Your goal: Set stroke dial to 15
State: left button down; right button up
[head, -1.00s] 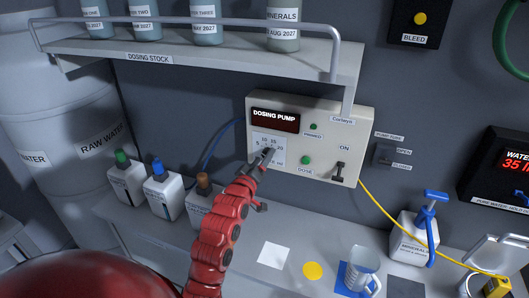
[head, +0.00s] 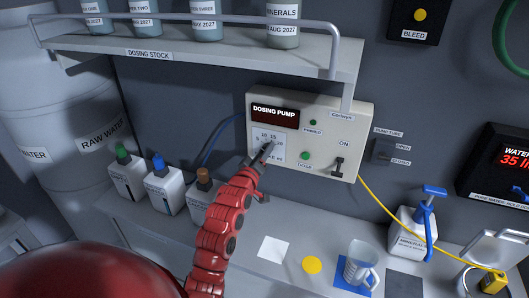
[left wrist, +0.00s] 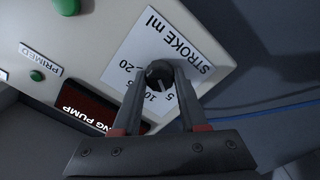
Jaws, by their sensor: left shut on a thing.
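The stroke dial (left wrist: 158,73) is a small dark round knob on a white scale plate (left wrist: 135,45) marked 5, 10, 20 and STROKE ml in the left wrist view. In the head view the plate (head: 277,157) also shows a 15 along its top. The plate is on the front of the cream dosing pump (head: 340,120). My left gripper (left wrist: 160,72) is shut on the knob, one finger on each side. In the head view my left gripper (head: 266,151) hides the knob. My right gripper is not in view.
A green DOSE button (head: 305,156) and a black ON switch (head: 339,166) are right of the plate. A shelf (head: 200,68) with bottles overhangs the pump. Capped bottles (head: 163,192) stand at left. A clear jug (head: 359,262) stands on the bench.

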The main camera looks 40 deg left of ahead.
pick_arm(q)
jog(key=shift+d+f+m+b, duration=0.1)
jog(key=shift+m+b, duration=3.8)
jog(key=shift+b, duration=0.6)
jog(key=shift+d+f+m+b, duration=0.1)
jog(key=shift+m+b, duration=3.8)
jog(key=shift+b, duration=0.55)
jog(key=shift+r, duration=0.1)
jog(key=shift+c, duration=2.2)
grip_release()
